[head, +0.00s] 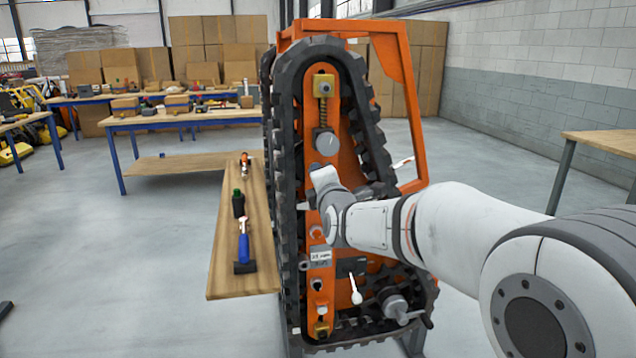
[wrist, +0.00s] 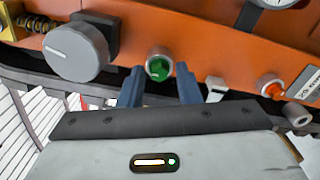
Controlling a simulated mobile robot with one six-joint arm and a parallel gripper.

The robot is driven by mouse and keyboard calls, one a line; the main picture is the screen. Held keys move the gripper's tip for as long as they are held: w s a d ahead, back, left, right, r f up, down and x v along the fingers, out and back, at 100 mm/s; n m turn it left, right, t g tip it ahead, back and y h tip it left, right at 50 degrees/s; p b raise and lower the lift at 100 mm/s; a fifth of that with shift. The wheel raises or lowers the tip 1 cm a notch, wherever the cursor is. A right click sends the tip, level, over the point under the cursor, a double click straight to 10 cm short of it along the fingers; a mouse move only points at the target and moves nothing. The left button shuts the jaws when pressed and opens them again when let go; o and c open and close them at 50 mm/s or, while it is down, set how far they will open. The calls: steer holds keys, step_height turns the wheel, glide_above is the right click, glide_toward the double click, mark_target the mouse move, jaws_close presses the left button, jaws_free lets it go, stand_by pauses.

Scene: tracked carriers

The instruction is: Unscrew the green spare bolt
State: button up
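The green spare bolt (wrist: 159,67) shows in the wrist view, set in a round metal socket on the orange carrier plate (wrist: 215,62). My gripper (wrist: 160,84) is open, with one dark blue finger on each side of the bolt. The fingertips are close to the socket; I cannot tell whether they touch it. In the head view my gripper (head: 316,192) is at the middle of the upright tracked carrier (head: 326,82), and the bolt is hidden behind it.
A grey knob (wrist: 76,52) sits left of the bolt and an orange-tipped fitting (wrist: 271,90) right of it. Below are a white-handled lever (head: 356,290) and a crank (head: 400,308). A wooden bench (head: 228,265) left of the carrier holds a blue-handled hammer (head: 244,246) and other tools.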

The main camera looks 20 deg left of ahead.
steer(key=m+b, duration=1.1)
steer(key=m, duration=0.8)
steer(key=shift+b, duration=0.3)
jaws_close()
